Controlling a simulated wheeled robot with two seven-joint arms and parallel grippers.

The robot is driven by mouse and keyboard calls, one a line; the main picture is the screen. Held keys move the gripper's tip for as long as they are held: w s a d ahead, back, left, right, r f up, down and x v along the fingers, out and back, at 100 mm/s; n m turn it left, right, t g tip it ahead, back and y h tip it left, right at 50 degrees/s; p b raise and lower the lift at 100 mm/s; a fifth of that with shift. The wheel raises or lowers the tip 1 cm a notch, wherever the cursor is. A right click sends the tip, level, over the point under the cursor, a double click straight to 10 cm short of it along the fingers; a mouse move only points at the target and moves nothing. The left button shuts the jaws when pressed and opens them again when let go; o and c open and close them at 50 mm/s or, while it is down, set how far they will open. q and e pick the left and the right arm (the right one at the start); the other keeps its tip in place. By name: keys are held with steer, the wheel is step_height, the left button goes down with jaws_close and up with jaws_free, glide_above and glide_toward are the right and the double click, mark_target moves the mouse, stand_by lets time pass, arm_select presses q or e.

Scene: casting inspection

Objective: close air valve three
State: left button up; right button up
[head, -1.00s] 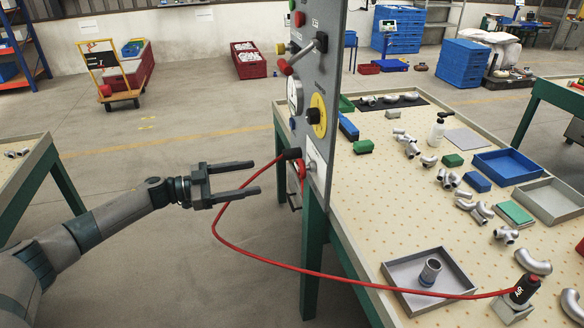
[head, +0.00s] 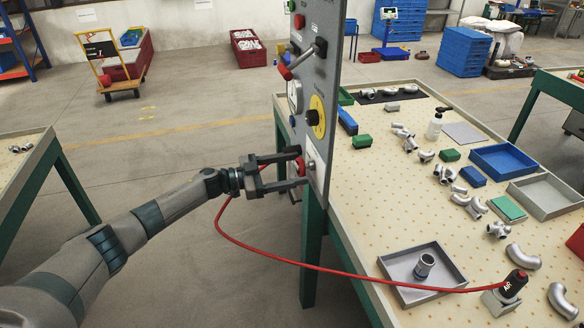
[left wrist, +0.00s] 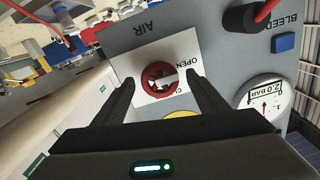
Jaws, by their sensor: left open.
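A round red valve knob (left wrist: 160,78) with a pale bar across it sits on a white plate on the grey panel (left wrist: 215,55). The plate reads OPEN, with a second word partly covered; AIR is printed beside it. No number three is legible. My left gripper (left wrist: 160,84) is open, with one finger on each side of the knob; contact cannot be told. In the head view the gripper (head: 303,170) is at the panel's lower edge, and the red knob (head: 298,164) shows partly between its fingers. My right gripper is not in view.
A red hose (head: 270,256) loops from behind my left gripper to the AIR fitting (head: 514,285) on the table. In the wrist view a black connector (left wrist: 243,18) sits near BLEED, beside a round gauge (left wrist: 265,103). A yellow dial (head: 318,117) is above.

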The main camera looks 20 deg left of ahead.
arm_select(q)
steer(key=c, duration=1)
steer(key=shift+c, duration=0.2)
